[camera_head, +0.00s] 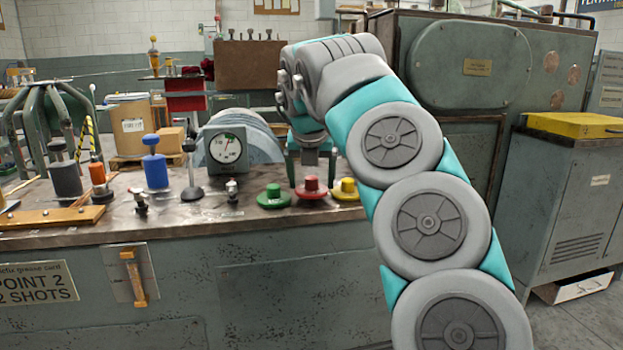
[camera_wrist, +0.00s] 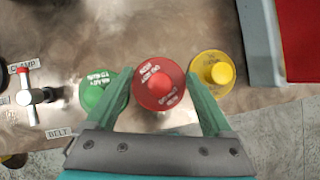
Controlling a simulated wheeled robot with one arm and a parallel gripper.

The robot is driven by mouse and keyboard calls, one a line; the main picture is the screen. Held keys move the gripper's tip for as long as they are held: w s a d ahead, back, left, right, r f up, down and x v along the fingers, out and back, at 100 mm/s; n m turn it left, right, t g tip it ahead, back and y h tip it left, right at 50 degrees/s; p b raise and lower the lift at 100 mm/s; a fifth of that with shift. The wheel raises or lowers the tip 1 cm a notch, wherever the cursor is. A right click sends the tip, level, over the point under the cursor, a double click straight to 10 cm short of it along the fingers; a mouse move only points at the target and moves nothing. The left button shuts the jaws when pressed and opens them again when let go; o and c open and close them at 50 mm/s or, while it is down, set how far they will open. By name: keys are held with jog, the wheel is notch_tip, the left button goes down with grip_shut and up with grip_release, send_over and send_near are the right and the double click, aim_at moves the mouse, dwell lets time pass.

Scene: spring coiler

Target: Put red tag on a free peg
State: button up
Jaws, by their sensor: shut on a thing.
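The red tag (camera_head: 312,188) is a round disc with a raised knob, at the front of the bench top between the green and yellow tags. My gripper (camera_head: 311,178) points down over it. In the wrist view the red tag (camera_wrist: 158,84), with white lettering, lies between the two green fingers of my gripper (camera_wrist: 158,90), which is shut on it. I cannot tell whether the tag is clear of the bench. A brown board (camera_head: 248,65) behind the bench has several small dark pegs along its top; no tag shows on them.
The green tag (camera_head: 273,196) and yellow tag (camera_head: 346,190) sit close on either side. A dial gauge (camera_head: 226,148), small levers (camera_head: 232,190) and a blue-topped cylinder (camera_head: 155,165) stand to the left. A large machine cabinet (camera_head: 470,65) stands behind my arm on the right.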

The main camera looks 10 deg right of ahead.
jog(key=shift+f+b, duration=0.3)
jog(key=shift+f, duration=0.1)
dwell(0.3)
jog(key=shift+r, duration=0.15)
